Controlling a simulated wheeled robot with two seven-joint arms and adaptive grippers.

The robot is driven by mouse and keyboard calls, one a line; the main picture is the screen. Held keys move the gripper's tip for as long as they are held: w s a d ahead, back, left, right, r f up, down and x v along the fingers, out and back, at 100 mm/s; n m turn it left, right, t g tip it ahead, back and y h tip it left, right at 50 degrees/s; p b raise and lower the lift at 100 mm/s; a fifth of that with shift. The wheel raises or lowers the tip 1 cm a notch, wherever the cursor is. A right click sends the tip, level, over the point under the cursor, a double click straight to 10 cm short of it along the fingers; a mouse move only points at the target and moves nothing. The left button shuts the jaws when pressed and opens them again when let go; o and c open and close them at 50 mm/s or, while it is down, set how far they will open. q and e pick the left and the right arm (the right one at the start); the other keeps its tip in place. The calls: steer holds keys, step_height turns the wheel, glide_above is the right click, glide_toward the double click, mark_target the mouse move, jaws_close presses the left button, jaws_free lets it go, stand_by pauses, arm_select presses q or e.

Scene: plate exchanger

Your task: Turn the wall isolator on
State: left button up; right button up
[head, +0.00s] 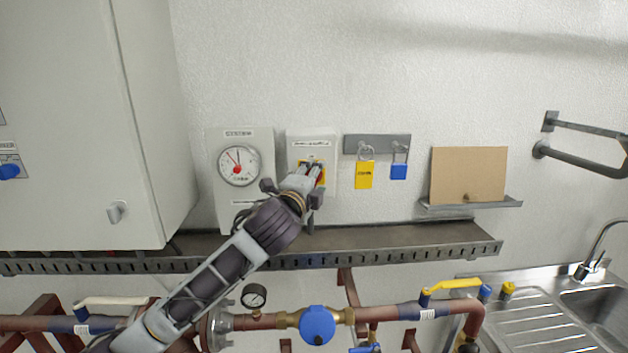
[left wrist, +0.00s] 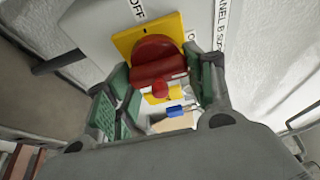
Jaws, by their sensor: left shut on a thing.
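The wall isolator is a pale box (head: 327,150) on the wall, mostly hidden behind my left gripper (head: 313,176) in the head view. In the left wrist view, its yellow plate (left wrist: 122,42) carries a red rotary handle (left wrist: 153,48). The word OFF is printed beside the plate's upper left, and a partly hidden label starting with O is at its right. My left gripper (left wrist: 165,80) has its green-padded fingers on either side of the red handle and is shut on it. The handle's exact pointing direction is hard to tell. My right gripper is not in view.
A gauge box (head: 239,198) is close left of the isolator. A yellow padlock (head: 364,175) and a blue padlock (head: 399,172) hang at right. A metal tray ledge (head: 400,238) runs below, with pipes under it. A cabinet (head: 150,120) stands left.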

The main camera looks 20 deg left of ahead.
arm_select(q)
steer(key=shift+f, duration=0.1)
steer(key=o, duration=1)
steer(key=shift+s, duration=0.1)
steer(key=s, duration=0.7)
steer(key=shift+s+a, duration=0.15)
steer(key=shift+a, duration=0.05)
stand_by(0.3)
